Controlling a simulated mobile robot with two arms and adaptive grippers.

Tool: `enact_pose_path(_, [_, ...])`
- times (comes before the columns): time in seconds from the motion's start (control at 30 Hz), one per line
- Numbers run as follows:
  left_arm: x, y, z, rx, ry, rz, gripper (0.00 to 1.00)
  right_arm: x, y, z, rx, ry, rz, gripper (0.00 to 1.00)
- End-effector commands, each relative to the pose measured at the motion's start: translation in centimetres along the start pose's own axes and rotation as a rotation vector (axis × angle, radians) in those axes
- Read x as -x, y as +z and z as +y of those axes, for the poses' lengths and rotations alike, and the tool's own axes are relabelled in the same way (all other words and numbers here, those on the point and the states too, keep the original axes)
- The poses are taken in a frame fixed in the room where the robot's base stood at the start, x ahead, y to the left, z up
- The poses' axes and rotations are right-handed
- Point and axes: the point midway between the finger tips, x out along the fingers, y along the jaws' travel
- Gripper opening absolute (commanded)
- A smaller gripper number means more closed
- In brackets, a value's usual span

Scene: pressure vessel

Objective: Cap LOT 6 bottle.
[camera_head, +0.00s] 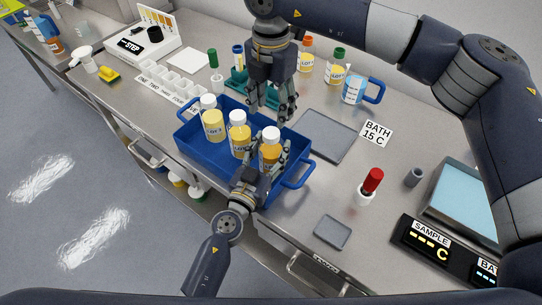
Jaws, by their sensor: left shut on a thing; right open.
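A blue crate (186,139) holds three bottles with yellow-orange contents and white tops: a left bottle (213,125), a middle bottle (239,138) and a right bottle (269,153). Their lot numbers are too small to read surely. My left gripper (268,165) is shut on the right bottle, low on its body, and partly hides it. The bottle stands upright with a white top (271,134); I cannot tell how tightly it sits. My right gripper (273,112) is open and empty, pointing down above the crate's far side, behind the right bottle.
Behind stand an orange-capped bottle (306,62), a green-capped bottle (336,68) and a blue-handled jug (354,90). A grey tray (326,136) lies right of the crate. A red-topped item (371,182) and a small grey tray (332,232) stand nearer.

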Motion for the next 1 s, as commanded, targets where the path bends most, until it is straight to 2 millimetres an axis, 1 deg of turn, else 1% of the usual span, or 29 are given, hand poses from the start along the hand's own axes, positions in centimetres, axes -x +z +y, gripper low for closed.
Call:
enact_pose_path(0.17, [0.02, 0.07, -0.01, 0.000, 0.000, -0.001, 0.00, -0.01, 0.00, 0.00, 0.062, 0.000, 0.000, 0.51])
enact_pose_path(0.27, [0.02, 0.08, 0.00, 0.000, 0.000, -0.001, 0.00, -0.01, 0.00, 0.00, 0.168, 0.000, 0.000, 0.51])
enact_pose_path(1.0, [0.04, 0.13, 0.00, 0.000, 0.000, -0.002, 0.00, 0.00, 0.04, 0.03, 1.354, 0.000, 0.000, 0.51])
